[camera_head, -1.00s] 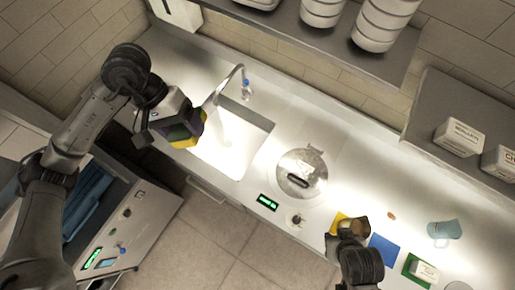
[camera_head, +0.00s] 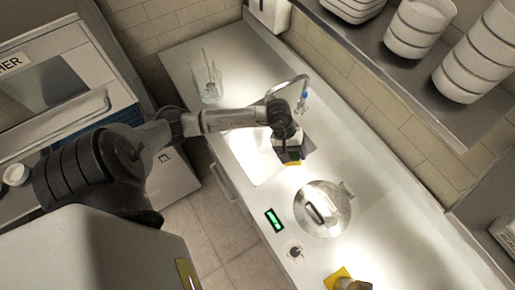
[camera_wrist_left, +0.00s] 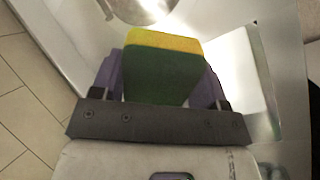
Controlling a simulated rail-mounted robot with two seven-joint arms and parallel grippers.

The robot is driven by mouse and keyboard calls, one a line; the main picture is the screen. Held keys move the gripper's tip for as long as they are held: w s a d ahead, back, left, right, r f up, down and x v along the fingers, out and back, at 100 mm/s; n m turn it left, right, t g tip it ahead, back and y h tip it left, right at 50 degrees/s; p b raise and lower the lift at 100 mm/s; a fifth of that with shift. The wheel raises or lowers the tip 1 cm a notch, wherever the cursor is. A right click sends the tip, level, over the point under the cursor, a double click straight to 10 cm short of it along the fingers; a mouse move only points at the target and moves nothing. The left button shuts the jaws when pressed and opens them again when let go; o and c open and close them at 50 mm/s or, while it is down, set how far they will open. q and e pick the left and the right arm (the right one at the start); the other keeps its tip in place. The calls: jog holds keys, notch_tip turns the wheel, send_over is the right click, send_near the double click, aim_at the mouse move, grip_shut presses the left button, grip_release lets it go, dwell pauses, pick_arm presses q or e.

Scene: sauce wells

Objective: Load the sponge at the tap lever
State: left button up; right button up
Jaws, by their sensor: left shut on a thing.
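My left gripper (camera_head: 291,150) is shut on a sponge (camera_wrist_left: 160,75), green with a yellow layer, held between its purple fingers in the left wrist view. In the head view only a small yellow and dark part of the sponge (camera_head: 294,162) shows below the gripper, over the right side of the sink (camera_head: 262,170). The tap (camera_head: 287,84) has a curved metal spout and a blue-marked part (camera_head: 303,98), just behind the gripper. Whether the sponge touches anything cannot be told. My right gripper is not in view.
A green-lit display (camera_head: 274,219) and a small round dish (camera_head: 295,252) are near the front edge. A glass (camera_head: 207,82) stands behind left. Stacked bowls (camera_head: 418,27) sit on the shelf above.

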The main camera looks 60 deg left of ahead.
pick_arm(q)
jog(key=s+a+f+n+t+b, duration=0.1)
jog(key=s+a+f+n+b, duration=0.1)
jog(key=s+a+f, duration=0.45)
jog(key=s+a+f+n+t+b, duration=0.15)
jog(key=a+f, duration=0.25)
jog(key=f, duration=0.6)
jog(key=w+a+f+b, duration=0.3)
jog(key=w+a+b, duration=0.6)
jog(key=a+b, duration=0.1)
jog(key=shift+w+g+y, duration=0.15)
jog(key=shift+g+y, duration=0.15)
jog(key=shift+g, duration=0.05)
jog(key=shift+r, duration=0.1)
